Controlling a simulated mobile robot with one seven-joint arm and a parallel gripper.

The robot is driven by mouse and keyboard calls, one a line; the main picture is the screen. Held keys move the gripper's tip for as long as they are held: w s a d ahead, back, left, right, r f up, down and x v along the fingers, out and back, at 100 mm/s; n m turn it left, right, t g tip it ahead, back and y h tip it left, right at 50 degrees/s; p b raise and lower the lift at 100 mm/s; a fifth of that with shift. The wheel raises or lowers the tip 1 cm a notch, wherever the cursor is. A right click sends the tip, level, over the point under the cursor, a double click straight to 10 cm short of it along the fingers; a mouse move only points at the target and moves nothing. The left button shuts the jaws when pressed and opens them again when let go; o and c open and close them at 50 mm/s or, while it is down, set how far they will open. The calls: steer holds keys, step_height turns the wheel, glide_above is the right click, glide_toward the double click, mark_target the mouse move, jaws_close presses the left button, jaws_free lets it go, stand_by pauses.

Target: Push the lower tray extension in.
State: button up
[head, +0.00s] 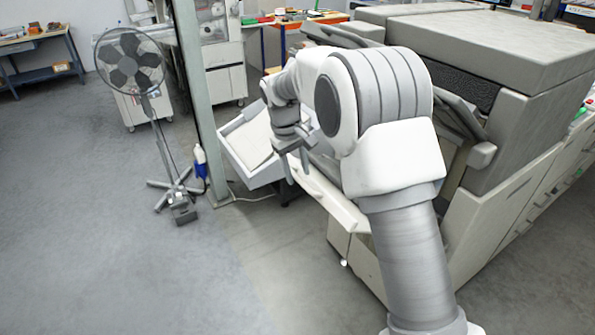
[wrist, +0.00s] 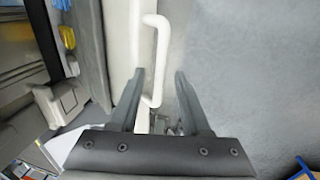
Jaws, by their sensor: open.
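A pale beige tray extension (head: 330,199) sticks out from the side of the big printing machine (head: 520,110) in the head view, partly hidden by my arm. My gripper (head: 297,168) is at its far left end, pointing down, with its fingers apart. In the wrist view, a white bent rod (wrist: 162,35) runs along a pale edge (wrist: 119,40), and its lower end lies between the open fingers of my gripper (wrist: 159,74). I cannot tell whether the fingers touch it. Which part is the lower extension is not clear from these views.
A white open bin (head: 258,150) stands just beyond my gripper. A grey post (head: 197,100), a blue-and-white bottle (head: 199,165) and a standing fan (head: 131,65) are to the left. The floor (head: 90,240) at the front left is clear.

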steer(key=shift+f, duration=0.4)
jaws_close()
steer(key=shift+r, duration=0.1)
stand_by(1.1)
